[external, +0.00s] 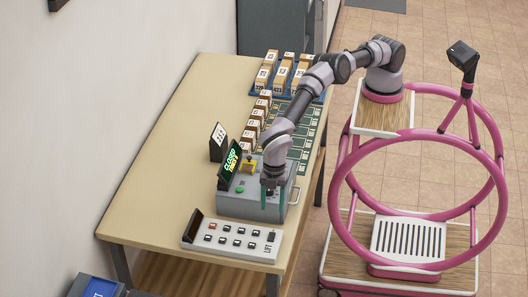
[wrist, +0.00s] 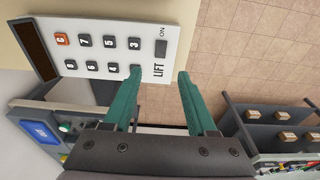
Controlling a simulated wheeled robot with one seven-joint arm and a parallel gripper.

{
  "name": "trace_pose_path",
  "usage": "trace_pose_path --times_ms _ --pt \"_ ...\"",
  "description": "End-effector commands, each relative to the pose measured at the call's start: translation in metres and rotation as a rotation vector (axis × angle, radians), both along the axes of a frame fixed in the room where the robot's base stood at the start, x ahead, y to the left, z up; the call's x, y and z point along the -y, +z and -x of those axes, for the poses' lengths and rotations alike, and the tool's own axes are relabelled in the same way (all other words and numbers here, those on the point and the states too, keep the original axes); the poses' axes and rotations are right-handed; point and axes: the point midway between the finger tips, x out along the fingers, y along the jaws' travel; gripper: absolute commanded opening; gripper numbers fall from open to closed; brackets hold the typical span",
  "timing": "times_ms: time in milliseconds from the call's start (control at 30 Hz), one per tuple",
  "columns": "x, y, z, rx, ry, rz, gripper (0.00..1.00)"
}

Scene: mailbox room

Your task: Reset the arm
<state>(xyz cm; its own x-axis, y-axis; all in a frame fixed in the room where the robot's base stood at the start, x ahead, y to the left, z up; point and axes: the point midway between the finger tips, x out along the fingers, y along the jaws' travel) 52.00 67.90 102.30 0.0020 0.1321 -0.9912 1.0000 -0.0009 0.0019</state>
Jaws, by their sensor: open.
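My arm reaches from its pink wheeled base over the table (external: 160,130). I cannot tell whether a finger touches the panel.
A sign reading CLOSED (external: 231,162) stands on the grey box, with a dark card (external: 217,142) behind it. The table's left part is clear. Shelves (wrist: 270,125) stand below right in the wrist view.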

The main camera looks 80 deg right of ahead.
Motion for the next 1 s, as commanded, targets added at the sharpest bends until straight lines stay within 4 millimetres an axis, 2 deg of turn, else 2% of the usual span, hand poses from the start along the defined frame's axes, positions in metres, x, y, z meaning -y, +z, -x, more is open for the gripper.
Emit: trace_pose_path --times_ms 400,467,533,667,767,900,967,1000 --pt "0.0 0.0 0.0 0.0 0.0 0.0 0.57" --pt "0.001 0.003 -0.002 0.0 -0.004 -0.002 0.57" --pt "0.006 0.014 -0.011 0.003 -0.02 -0.008 0.57" --pt "0.032 0.063 -0.046 0.014 -0.092 -0.033 0.57" --pt "0.07 0.114 -0.082 0.027 -0.18 -0.058 0.57" --pt "0.138 0.18 -0.124 0.043 -0.323 -0.092 0.57" --pt "0.17 0.206 -0.138 0.05 -0.388 -0.107 0.57" --pt "0.193 0.222 -0.146 0.056 -0.432 -0.116 0.57"
